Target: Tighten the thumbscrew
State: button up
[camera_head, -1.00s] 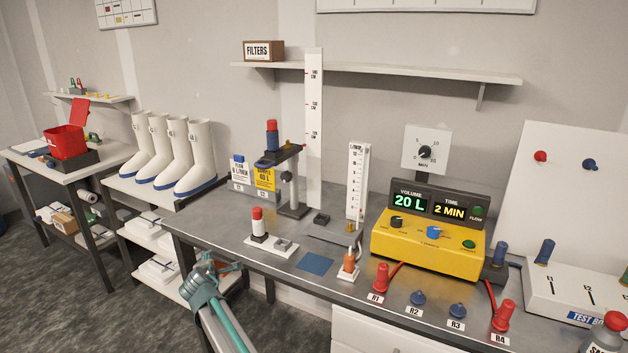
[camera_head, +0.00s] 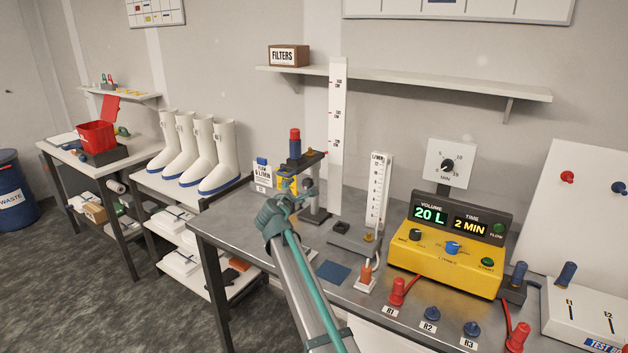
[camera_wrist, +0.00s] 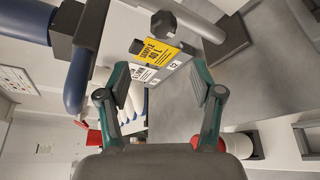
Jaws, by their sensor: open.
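A metal stand (camera_head: 316,213) stands on the bench, with a post and a dark arm (camera_head: 305,162) on top. A dark knob (camera_head: 307,186) on its post looks like the thumbscrew; the wrist view shows it as a black faceted knob (camera_wrist: 163,24) beyond the fingertips. A red-topped blue cylinder (camera_head: 295,146) stands on the arm. My gripper (camera_head: 298,202) is in front of the stand, open and empty in the wrist view (camera_wrist: 160,84), apart from the knob.
A yellow card (camera_wrist: 156,52) and a white card show beyond my fingers. A red-and-white cylinder (camera_wrist: 238,143) is close to the right finger. A flow tube (camera_head: 378,193), a blue mat (camera_head: 333,271) and a yellow pump (camera_head: 446,256) are to the right.

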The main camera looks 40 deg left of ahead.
aim_at(306, 185)
jog(key=shift+h, duration=0.3)
jog(key=x, duration=0.3)
jog(key=p+x, duration=0.1)
jog(key=x, duration=0.2)
jog(key=d+p+x, duration=0.1)
jog(key=x, duration=0.3)
jog(key=shift+w+a+r, duration=0.1)
jog(key=shift+w+r, duration=0.15)
jog(key=shift+w, duration=0.15)
jog(key=shift+w+a+f+p, duration=0.25)
jog(key=shift+w+p, duration=0.1)
jog(key=shift+w, duration=0.1)
jog(key=shift+d, duration=0.1)
jog(key=c, duration=1.2)
jog(key=shift+o, duration=0.2)
